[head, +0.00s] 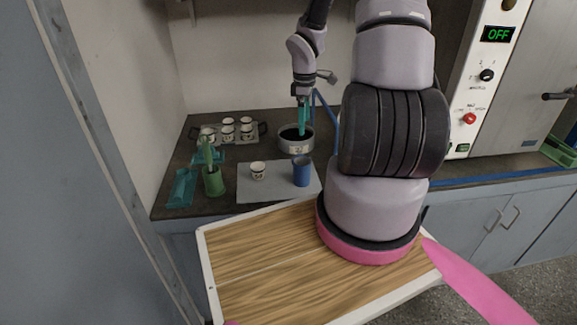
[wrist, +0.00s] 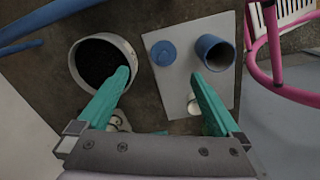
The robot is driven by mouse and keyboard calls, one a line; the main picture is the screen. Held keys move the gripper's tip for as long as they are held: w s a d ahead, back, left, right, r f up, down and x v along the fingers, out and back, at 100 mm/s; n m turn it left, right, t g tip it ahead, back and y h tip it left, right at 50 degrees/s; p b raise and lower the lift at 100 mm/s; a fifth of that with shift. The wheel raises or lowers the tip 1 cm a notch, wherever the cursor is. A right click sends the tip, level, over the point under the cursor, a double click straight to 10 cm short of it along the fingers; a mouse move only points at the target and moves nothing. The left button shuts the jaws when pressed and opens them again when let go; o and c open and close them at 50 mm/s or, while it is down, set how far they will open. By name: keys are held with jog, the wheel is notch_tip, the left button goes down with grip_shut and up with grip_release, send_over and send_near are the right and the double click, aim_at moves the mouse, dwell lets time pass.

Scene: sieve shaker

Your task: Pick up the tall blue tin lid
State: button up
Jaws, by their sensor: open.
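The blue lid (wrist: 163,53) is a flat round disc with a small raised centre, lying on the grey mat (wrist: 181,90) in the wrist view. The tall blue tin (wrist: 217,52) stands beside it, open at the top with a dark inside. In the head view the tin (head: 302,172) stands at the mat's right side; I cannot make out the lid there. My gripper (wrist: 160,75) is open and empty, its teal fingers apart and above the bench. In the head view my gripper (head: 303,118) is over the round pan's area.
A round pan with dark contents (head: 296,140) stands behind the mat, close to the lid. A white cup (head: 258,171) is on the mat. A rack of cups (head: 228,132), a green holder (head: 213,182) and a teal tray (head: 182,187) are to the left.

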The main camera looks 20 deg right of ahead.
jog(key=n, duration=0.1)
send_over(300, 154)
jog(key=f, duration=0.7)
jog(key=shift+s+a+f, duration=0.25)
jog(key=shift+f, duration=0.15)
jog(key=shift+w+d+f, duration=0.1)
jog(key=shift+f, duration=1.4)
jog(key=shift+w+d+f, duration=0.1)
jog(key=shift+f, duration=1.35)
jog(key=c, duration=1.3)
